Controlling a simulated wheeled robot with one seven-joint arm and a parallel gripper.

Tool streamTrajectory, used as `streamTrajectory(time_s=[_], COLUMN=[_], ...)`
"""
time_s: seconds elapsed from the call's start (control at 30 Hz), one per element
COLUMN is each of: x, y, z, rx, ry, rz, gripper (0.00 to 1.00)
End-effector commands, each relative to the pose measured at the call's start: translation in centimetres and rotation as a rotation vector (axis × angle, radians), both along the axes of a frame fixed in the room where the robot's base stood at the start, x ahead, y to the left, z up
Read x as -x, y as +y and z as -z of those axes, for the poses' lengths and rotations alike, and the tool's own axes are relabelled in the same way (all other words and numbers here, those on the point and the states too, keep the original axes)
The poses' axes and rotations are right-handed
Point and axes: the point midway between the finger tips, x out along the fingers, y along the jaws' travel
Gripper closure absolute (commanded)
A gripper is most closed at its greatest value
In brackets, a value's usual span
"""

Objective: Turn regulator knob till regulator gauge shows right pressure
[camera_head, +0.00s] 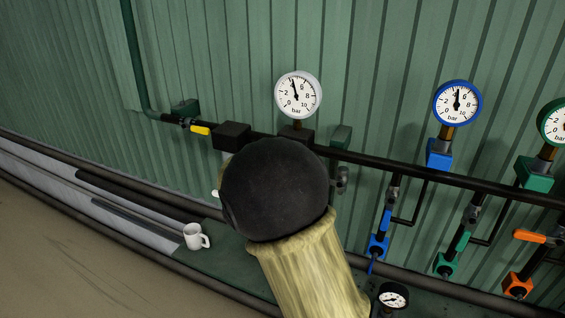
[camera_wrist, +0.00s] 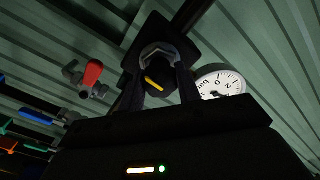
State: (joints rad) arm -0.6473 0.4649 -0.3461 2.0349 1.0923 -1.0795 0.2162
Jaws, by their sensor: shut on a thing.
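The regulator gauge (camera_head: 298,95) has a pale rim and stands on the black pipe in the head view. Its needle points almost straight up, slightly left, below 6; the exact value is too small to read. In the wrist view the gauge (camera_wrist: 221,85) shows inverted, right of my fingers. The regulator knob (camera_wrist: 155,83) is dark with a yellow mark and sits between the two black fingers of my gripper (camera_wrist: 160,85), which is shut on it. In the head view my own arm hides the knob and fingers.
A blue-rimmed gauge (camera_head: 457,103) and a green-rimmed gauge (camera_head: 555,122) stand to the right, above blue, green and orange valves. A yellow-handled valve (camera_head: 201,130) is left. A red lever (camera_wrist: 92,73) is close left of my fingers. A white mug (camera_head: 195,237) stands lower left.

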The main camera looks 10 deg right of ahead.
Motion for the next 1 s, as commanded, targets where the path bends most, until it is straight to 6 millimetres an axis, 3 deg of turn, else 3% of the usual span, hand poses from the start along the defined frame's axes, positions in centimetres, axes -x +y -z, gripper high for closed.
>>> streamTrajectory(time_s=[0.07, 0.1, 0.2, 0.63, 1.0], x=[0.0, 0.0, 0.0, 0.6, 5.9], y=[0.1, 0.1, 0.1, 0.5, 4.0], z=[0.0, 0.0, 0.0, 0.0, 0.1], rx=[0.000, 0.000, 0.001, 0.000, -0.001], ry=[0.000, 0.000, 0.001, 0.000, 0.000], rz=[-0.001, -0.001, -0.001, -0.003, -0.004], gripper=[0.89, 0.65, 0.45, 0.45, 0.45])
